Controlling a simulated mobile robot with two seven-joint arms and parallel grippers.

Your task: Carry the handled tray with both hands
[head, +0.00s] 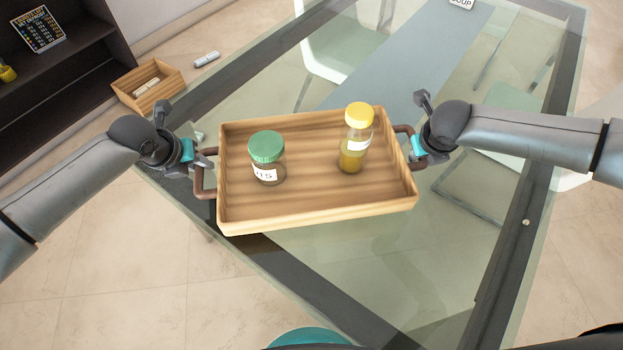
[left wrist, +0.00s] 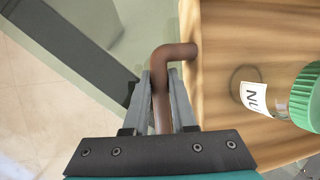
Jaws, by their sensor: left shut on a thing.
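The wooden handled tray (head: 315,211) is in the middle of the head view, above the glass table, tilted slightly in the picture. A green-lidded jar (head: 267,158) and a yellow-capped bottle (head: 356,138) stand in it, apart. My left gripper (head: 204,164) is at the tray's left handle. In the left wrist view its fingers (left wrist: 163,98) are closed around the brown handle (left wrist: 172,52), and the green-lidded jar (left wrist: 300,95) shows at the right. My right gripper (head: 412,146) is at the tray's right handle; its fingertips are too small to make out.
The glass table (head: 400,275) has a dark frame and lies below the tray. A small wooden box (head: 147,86) and a white cylinder (head: 207,59) are on the floor at the upper left, near a dark shelf (head: 70,65). A white chair (head: 345,50) stands behind the table.

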